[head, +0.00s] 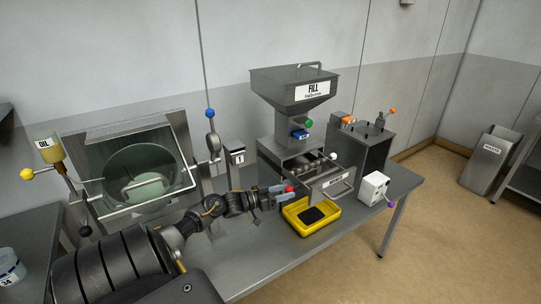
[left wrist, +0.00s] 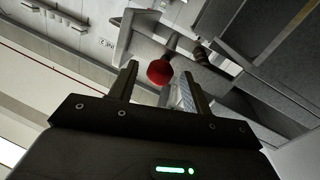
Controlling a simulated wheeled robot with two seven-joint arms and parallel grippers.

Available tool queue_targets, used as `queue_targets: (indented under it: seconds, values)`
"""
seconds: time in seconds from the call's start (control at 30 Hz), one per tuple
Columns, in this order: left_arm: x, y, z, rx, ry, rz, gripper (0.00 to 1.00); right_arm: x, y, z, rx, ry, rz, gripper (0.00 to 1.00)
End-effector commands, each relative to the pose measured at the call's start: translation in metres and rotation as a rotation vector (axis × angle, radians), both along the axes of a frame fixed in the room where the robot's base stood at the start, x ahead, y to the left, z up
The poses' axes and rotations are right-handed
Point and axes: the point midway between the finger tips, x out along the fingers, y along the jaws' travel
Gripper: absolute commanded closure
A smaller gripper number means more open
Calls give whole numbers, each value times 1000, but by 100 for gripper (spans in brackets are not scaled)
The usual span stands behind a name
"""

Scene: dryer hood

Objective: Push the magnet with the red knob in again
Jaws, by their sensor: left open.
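I cannot tell whether a finger touches the knob. The magnet's body is hidden. My right gripper is not in view.
A yellow tray (head: 326,226) with dark material stands just right of my left gripper. A metal drawer with a handle (head: 336,180) juts out above it. A white box with a purple knob (head: 373,187) is further right. A glass-fronted drum (head: 140,175) stands left.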

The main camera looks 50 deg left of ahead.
Motion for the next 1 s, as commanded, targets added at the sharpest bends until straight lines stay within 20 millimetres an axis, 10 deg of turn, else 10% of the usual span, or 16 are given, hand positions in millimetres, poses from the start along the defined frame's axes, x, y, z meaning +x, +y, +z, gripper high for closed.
queue_targets:
  seconds: [0.4, 1.0]
  values:
    - [-68, 24, -2, 1, 1, 1, 51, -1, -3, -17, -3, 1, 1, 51]
    - [-76, 27, 0, 2, -2, 0, 51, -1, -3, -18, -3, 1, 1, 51]
